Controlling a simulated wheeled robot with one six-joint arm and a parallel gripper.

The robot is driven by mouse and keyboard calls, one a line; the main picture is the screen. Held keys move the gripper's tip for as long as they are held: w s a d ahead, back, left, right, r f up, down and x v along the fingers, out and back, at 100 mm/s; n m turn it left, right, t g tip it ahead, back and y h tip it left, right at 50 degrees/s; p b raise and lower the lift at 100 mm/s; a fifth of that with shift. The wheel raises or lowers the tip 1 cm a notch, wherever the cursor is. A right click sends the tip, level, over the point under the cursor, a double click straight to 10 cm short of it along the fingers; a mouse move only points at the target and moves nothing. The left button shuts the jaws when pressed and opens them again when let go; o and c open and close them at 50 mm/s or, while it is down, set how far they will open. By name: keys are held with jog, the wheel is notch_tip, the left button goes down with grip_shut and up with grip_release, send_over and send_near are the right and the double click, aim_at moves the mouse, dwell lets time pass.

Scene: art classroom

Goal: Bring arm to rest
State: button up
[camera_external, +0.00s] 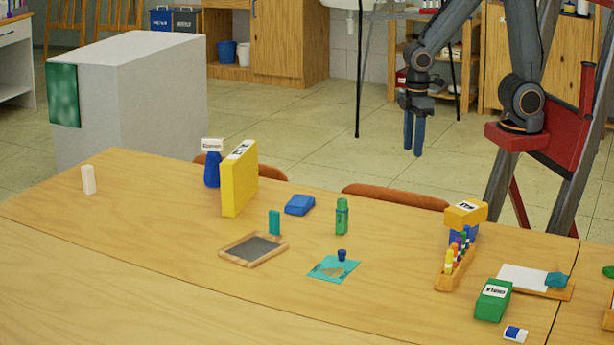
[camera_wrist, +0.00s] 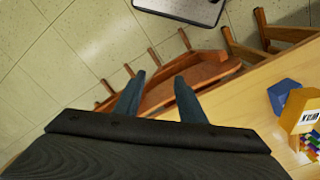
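My arm (camera_external: 440,35) reaches down at the upper right of the external view, bent at the elbow. My gripper (camera_external: 413,150) hangs with its fingers pointing down, behind the far edge of the table and over the floor. In the wrist view my gripper (camera_wrist: 158,84) shows two blue-grey fingers spread apart with nothing between them. Beyond them in that picture are a brown wooden chair (camera_wrist: 205,72) and the tiled floor.
The wooden table (camera_external: 150,225) holds a yellow box (camera_external: 239,180), a green bottle (camera_external: 342,217), a marker rack (camera_external: 455,272) and other small items. A chair back (camera_external: 395,197) stands at its far edge. A grey block (camera_external: 150,95) stands at left.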

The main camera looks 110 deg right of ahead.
jog(key=s, duration=0.1)
jog(key=s+f+m, duration=0.1)
jog(key=s, duration=0.1)
jog(key=s+a+m, duration=0.1)
jog(key=shift+s+f, duration=0.2)
jog(key=shift+s, duration=0.2)
